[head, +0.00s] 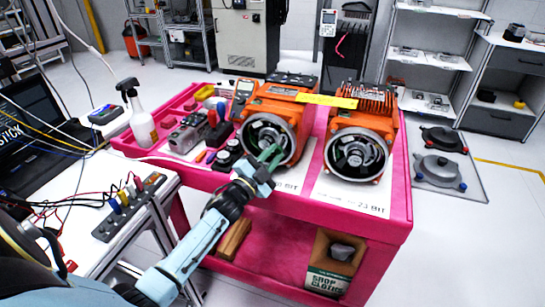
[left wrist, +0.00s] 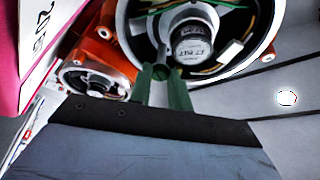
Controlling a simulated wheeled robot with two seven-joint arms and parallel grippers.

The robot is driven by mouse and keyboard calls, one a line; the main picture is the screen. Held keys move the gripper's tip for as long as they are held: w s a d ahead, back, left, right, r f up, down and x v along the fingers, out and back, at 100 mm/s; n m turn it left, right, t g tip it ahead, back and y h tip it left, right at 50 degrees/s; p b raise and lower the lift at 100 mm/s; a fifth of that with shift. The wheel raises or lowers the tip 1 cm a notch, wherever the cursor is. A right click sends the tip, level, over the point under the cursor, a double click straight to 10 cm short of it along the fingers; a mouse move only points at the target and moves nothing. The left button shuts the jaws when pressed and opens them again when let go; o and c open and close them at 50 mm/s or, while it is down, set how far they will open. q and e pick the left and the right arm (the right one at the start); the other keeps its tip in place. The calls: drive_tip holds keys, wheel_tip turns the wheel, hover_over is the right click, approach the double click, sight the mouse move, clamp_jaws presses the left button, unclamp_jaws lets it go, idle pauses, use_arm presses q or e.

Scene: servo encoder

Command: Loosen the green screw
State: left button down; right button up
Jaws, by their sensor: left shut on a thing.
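The left orange servo motor (head: 282,108) stands on the pink cart, its round open end facing me with the encoder (head: 266,136) inside. My left gripper (head: 273,154), with green fingers, reaches to the lower right of that open end. In the left wrist view my left gripper (left wrist: 161,74) is shut on a small green round piece, the green screw (left wrist: 160,72), at the housing's rim. The fingers hide most of the screw. The encoder (left wrist: 190,42) shows just beyond the fingertips, with yellow and green wires around it. My right gripper is not in view.
A second orange motor (head: 360,128) stands to the right on the pink cart (head: 395,205). A spray bottle (head: 138,115), a multimeter (head: 241,98) and tools are at the cart's left. A white bench with a terminal strip (head: 128,205) is at the front left.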

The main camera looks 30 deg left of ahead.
use_arm(q)
drive_tip(key=c, duration=1.3)
unclamp_jaws()
drive_tip(key=v, duration=1.3)
drive_tip(key=shift+s, duration=0.2)
